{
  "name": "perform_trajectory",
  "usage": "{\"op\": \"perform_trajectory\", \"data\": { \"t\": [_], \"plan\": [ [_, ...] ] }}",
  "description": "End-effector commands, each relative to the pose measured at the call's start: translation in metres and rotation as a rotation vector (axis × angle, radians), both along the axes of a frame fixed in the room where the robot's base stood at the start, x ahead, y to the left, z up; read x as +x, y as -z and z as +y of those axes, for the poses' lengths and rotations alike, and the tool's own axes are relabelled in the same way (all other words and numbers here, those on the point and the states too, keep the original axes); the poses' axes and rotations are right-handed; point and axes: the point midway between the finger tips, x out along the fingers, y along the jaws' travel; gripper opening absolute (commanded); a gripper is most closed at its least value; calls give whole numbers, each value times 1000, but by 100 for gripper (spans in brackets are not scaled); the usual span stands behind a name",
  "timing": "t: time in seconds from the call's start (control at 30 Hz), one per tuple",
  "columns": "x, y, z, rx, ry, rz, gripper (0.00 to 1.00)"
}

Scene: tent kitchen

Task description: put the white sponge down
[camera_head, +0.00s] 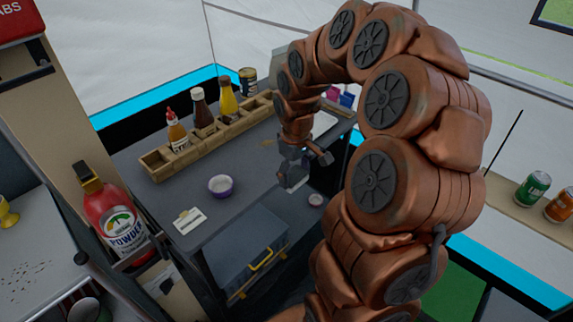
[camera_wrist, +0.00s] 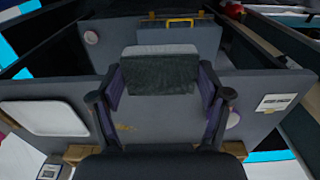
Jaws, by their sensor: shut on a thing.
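My gripper (camera_head: 292,172) is above the right part of the dark grey counter (camera_head: 160,205). In the wrist view its two fingers (camera_wrist: 162,92) are shut on the white sponge (camera_wrist: 160,50), one at each side. The sponge has a white edge and a dark, rough face towards the camera. In the head view only a pale bit of the sponge (camera_head: 299,186) shows below the fingers. The sponge seems held over the counter near its front edge; I cannot tell how high.
A purple-rimmed bowl (camera_head: 220,184) and a white card (camera_head: 189,220) lie left. A wooden rack (camera_head: 168,158) with bottles lines the back. A white tray (camera_wrist: 45,117) lies behind. A small round thing (camera_head: 316,200) and a grey case (camera_head: 240,252) are near the front.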

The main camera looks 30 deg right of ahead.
Motion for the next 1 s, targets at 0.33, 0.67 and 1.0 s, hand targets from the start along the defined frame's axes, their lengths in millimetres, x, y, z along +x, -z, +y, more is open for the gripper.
{"op": "perform_trajectory", "data": {
  "t": [0.33,0.67,1.0],
  "plan": [
    [30,4,-17,0,-3,3,49],
    [73,7,-39,-1,-2,-1,49],
    [113,12,-59,0,-2,1,49]
  ]
}}
